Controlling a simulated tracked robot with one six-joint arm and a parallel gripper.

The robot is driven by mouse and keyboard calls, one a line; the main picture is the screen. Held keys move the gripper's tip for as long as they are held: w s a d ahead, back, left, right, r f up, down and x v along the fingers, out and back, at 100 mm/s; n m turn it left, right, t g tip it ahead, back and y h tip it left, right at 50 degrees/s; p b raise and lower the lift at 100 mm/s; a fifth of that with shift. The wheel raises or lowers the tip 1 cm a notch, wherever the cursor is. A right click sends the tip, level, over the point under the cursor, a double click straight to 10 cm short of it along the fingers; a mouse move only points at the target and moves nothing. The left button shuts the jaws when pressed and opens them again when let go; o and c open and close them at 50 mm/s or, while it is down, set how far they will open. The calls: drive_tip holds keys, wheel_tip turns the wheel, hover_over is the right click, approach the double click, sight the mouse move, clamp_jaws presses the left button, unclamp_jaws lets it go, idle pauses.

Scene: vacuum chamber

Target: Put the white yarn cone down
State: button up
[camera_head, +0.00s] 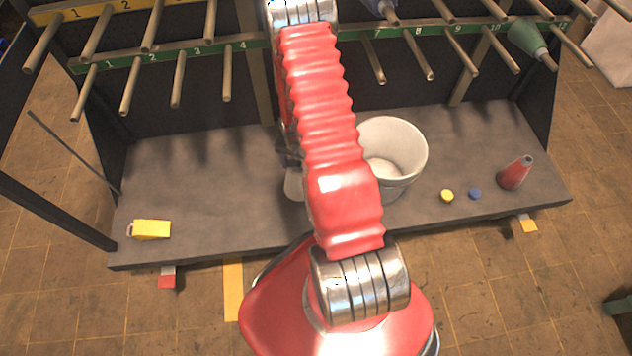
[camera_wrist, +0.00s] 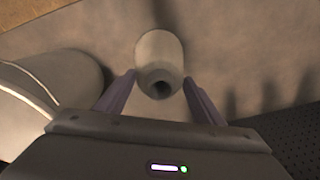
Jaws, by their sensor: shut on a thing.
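The white yarn cone (camera_wrist: 160,55) is between the two fingers of my gripper (camera_wrist: 159,82) in the wrist view, with its narrow hollow end toward the camera. My gripper is shut on it. In the head view a small pale part of the cone (camera_head: 293,186) shows left of my red arm, over the grey shelf (camera_head: 210,185). The arm hides most of the cone and gripper there. I cannot tell whether the cone's base touches the shelf.
A white bucket (camera_head: 405,150) stands close to the right of the cone in the head view. A yellow block (camera_head: 152,230) lies at the shelf's left. A yellow cap (camera_head: 447,196), a blue cap (camera_head: 475,193) and a red cone (camera_head: 515,173) are at right. Numbered pegs (camera_head: 178,80) overhang behind.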

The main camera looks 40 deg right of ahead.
drive_tip(key=shift+f, duration=2.65)
drive_tip(key=shift+f, duration=2.1)
drive_tip(key=o, duration=1.5)
drive_tip(key=shift+f, duration=0.1)
drive_tip(key=shift+c, duration=0.2)
wheel_tip(320, 180, up, 12)
drive_tip(key=shift+s+a, duration=0.25)
drive_tip(key=shift+s, duration=0.2)
